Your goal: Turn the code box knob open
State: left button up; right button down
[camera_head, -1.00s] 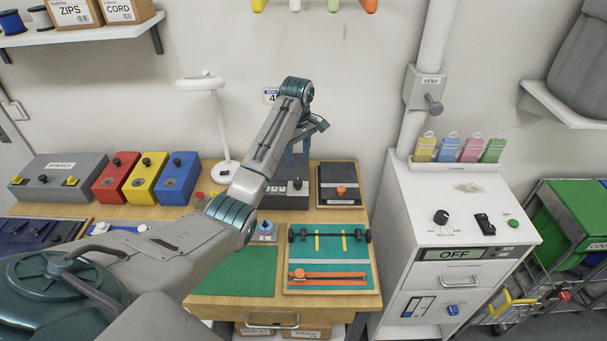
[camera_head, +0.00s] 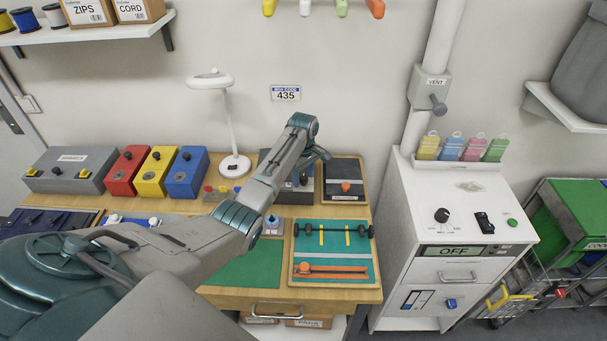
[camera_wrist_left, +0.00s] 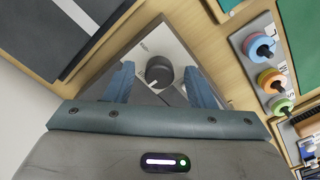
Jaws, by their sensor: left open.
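The code box (camera_head: 292,198) is a dark grey box at the back of the wooden bench, partly hidden behind my left arm in the head view. In the left wrist view, its round black knob (camera_wrist_left: 159,72) with a pale mark stands on the box's grey face. My left gripper (camera_head: 303,172) is above the box, pointing down. In the wrist view its two blue fingers (camera_wrist_left: 160,84) are open, one on each side of the knob, with gaps showing. I cannot tell how far down the fingers reach around it. My right gripper is not in view.
A wall sign (camera_head: 286,94) reads 435. Red, yellow and blue boxes (camera_head: 157,173) stand left of a white lamp (camera_head: 232,165). A dark tray with an orange knob (camera_head: 345,187) is close on the right. A teal board (camera_head: 335,265) lies in front.

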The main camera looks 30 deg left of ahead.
pick_arm(q)
jog(key=shift+c, duration=0.2)
jog(key=c, duration=0.9)
jog(key=shift+c, duration=0.2)
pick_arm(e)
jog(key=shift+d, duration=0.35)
